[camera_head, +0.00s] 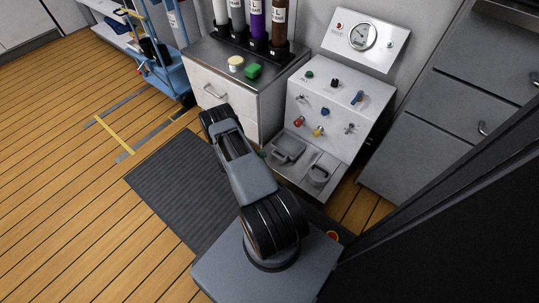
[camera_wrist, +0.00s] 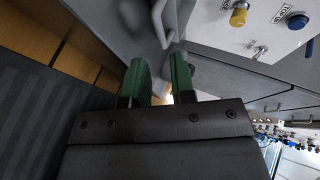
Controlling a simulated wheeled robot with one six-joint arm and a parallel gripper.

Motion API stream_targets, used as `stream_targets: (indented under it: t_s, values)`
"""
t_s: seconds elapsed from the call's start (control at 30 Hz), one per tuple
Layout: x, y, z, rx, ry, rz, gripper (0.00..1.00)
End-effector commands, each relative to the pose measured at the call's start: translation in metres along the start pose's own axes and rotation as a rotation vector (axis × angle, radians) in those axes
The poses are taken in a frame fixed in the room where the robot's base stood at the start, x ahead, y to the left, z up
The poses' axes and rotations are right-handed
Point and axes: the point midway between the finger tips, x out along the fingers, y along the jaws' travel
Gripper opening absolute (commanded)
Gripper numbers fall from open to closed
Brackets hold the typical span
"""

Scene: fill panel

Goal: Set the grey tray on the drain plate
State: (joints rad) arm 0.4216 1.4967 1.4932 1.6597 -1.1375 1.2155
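A shallow grey tray-like piece (camera_head: 288,148) lies on the low ledge at the foot of the control panel, on the left half. A grey piece with a dark looped rim (camera_head: 319,174) is on the right half; I cannot tell whether it is the drain plate or stands on it. My gripper is mostly hidden behind my arm in the head view, just left of the ledge. In the wrist view my gripper (camera_wrist: 159,75) has its two green fingers apart with nothing visibly held between them. A grey looped handle (camera_wrist: 159,25) shows beyond the fingertips.
The white control panel (camera_head: 333,108) with coloured knobs and valves rises behind the ledge. Grey cabinets stand right. The dark mat (camera_head: 180,185) is clear at left.

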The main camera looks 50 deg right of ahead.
Motion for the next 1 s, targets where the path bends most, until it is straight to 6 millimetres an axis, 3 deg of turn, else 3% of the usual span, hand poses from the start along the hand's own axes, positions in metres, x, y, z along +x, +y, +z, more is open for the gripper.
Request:
stream_targets:
  t_s: [0.2,0.47,0.57,0.67,0.77,0.83,0.9,1.0]
  values:
    - [-0.034,-0.002,0.000,-0.001,-0.003,0.000,0.23]
    - [-0.049,0.000,0.000,0.000,-0.002,0.001,0.23]
    - [-0.057,-0.007,0.011,-0.012,-0.044,0.017,0.23]
    - [-0.081,-0.026,0.041,-0.063,-0.172,0.066,0.23]
    - [-0.129,-0.058,0.082,-0.175,-0.398,0.129,0.23]
    - [-0.176,-0.085,0.107,-0.295,-0.597,0.160,0.23]
    - [-0.229,-0.111,0.121,-0.439,-0.804,0.169,0.23]
    - [-0.305,-0.146,0.119,-0.669,-1.083,0.137,0.23]
